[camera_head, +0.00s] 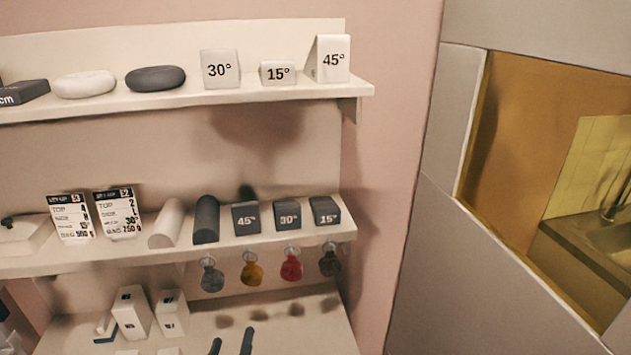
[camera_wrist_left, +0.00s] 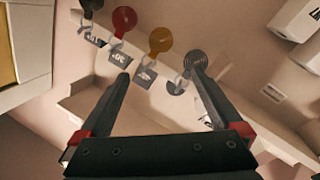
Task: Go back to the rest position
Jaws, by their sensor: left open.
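My left gripper (camera_head: 232,340) shows only as two dark fingertips at the bottom edge of the head view, in front of the lowest shelf. In the left wrist view my left gripper (camera_wrist_left: 160,78) has its fingers wide apart with nothing between them. Round hanging tags show beyond the fingers there: a grey tag (camera_wrist_left: 196,62), a yellow tag (camera_wrist_left: 161,39) and a red tag (camera_wrist_left: 124,20). The fingers look apart from the shelf, though the exact gap cannot be told. My right gripper is not in view.
The upper shelf (camera_head: 300,92) holds pads and angle blocks. The middle shelf (camera_head: 270,238) holds cards, rolls and dark angle blocks, with several tags hanging below. White boxes (camera_head: 131,310) stand on the lowest shelf at left. A grey wall with a window (camera_head: 570,150) is at right.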

